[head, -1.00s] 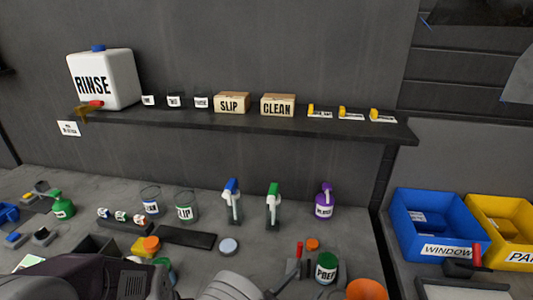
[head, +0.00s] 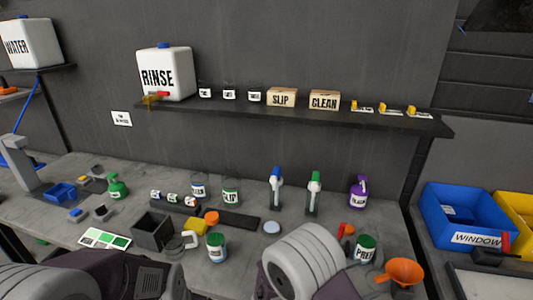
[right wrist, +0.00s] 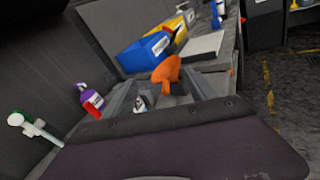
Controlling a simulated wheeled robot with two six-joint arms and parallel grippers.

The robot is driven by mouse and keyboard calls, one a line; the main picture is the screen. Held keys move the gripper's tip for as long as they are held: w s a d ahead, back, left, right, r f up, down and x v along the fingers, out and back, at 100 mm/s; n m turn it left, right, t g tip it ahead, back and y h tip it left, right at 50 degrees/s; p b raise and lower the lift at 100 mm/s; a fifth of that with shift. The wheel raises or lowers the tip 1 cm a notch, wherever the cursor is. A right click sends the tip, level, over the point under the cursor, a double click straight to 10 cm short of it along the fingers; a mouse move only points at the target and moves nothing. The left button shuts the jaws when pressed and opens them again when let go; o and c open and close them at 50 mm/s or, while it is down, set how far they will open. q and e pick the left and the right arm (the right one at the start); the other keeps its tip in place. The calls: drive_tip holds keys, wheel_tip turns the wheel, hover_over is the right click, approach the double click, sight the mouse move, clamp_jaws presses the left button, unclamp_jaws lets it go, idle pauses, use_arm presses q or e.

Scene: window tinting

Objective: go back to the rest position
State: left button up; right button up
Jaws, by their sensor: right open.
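My right arm is at the bottom middle of the head view, with its pale ribbed wrist part over the bench's front edge. My right gripper (right wrist: 160,92) shows in the right wrist view, its two grey fingers apart with nothing held between them. Beyond the fingers are an orange funnel (right wrist: 167,72) and the PREP jar (right wrist: 140,103). In the head view the funnel (head: 400,272) and the green-lidded PREP jar (head: 365,249) stand on the bench right of my right arm. My left arm's dark link is at the bottom left; its gripper is out of sight.
The grey bench (head: 325,225) holds spray bottles, a purple bottle (head: 358,191), a dark box (head: 152,232) and jars. Above is a shelf (head: 300,113) with a RINSE tank (head: 165,75) and cartons. A blue WINDOW bin (head: 465,215) is at right.

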drive_tip(key=s+d+f+m+g+y, duration=0.1)
drive_tip(key=s+d+m+g+y, duration=0.2)
drive_tip(key=s+m+g+y, duration=0.25)
drive_tip(key=s+d+f+m+g+y, duration=0.1)
drive_tip(key=s+d+m+g+y, duration=0.2)
drive_tip(key=s+m, duration=0.5)
use_arm(q)
drive_tip(key=shift+s+a, duration=0.1)
drive_tip(key=shift+s, duration=0.1)
use_arm(e)
drive_tip(key=w+a+f+m+t+y, duration=0.2)
drive_tip(key=a+m+y, duration=0.1)
drive_tip(key=a, duration=0.3)
drive_tip(key=w+a+f+m+t+y, duration=0.2)
drive_tip(key=a+m+y, duration=0.1)
drive_tip(key=a, duration=0.3)
drive_tip(key=shift+w+f+y, duration=0.35)
drive_tip(key=shift+f+y, duration=0.05)
drive_tip(key=shift+y, duration=0.45)
use_arm(q)
drive_tip(key=shift+s, duration=0.1)
use_arm(e)
drive_tip(key=shift+s+t, duration=0.15)
drive_tip(key=shift+t, duration=0.1)
